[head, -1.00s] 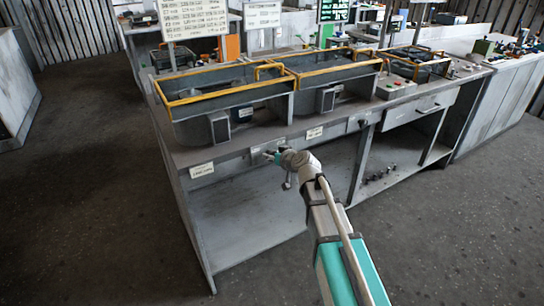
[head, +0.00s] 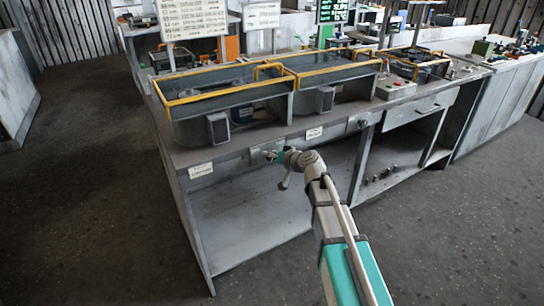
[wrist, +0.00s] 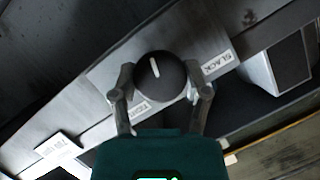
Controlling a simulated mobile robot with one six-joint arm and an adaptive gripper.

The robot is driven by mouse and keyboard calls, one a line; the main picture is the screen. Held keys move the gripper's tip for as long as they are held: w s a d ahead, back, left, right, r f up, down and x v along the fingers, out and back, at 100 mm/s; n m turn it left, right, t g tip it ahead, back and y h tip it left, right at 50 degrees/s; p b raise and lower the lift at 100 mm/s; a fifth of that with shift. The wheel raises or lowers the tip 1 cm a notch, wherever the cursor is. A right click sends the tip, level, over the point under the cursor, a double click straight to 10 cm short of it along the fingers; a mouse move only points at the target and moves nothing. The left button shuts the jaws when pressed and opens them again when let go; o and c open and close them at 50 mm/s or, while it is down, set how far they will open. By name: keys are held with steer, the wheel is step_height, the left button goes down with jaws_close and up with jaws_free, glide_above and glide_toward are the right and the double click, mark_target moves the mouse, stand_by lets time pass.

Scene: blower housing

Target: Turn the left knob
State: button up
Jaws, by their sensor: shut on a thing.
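The left knob (wrist: 160,76) is a round dark knob with a pale pointer line, set on a grey plate on the bench's front panel. In the wrist view its pointer tilts slightly left of straight up, with a label reading SLACK to its right and another, partly hidden label at lower left. My gripper (wrist: 160,92) has one finger on each side of the knob and is shut on it. In the head view my gripper (head: 271,156) is at the front panel below the left blower housing, and the knob there is hidden behind it.
A second knob (head: 362,124) sits further right on the front panel. Two grey housings with yellow rims, the left (head: 225,95) and the right (head: 325,75), stand on the bench. A red-button box (head: 396,89) is to their right. The floor (head: 90,200) at left is clear.

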steer(key=o, duration=1.2)
steer(key=shift+c, duration=0.2)
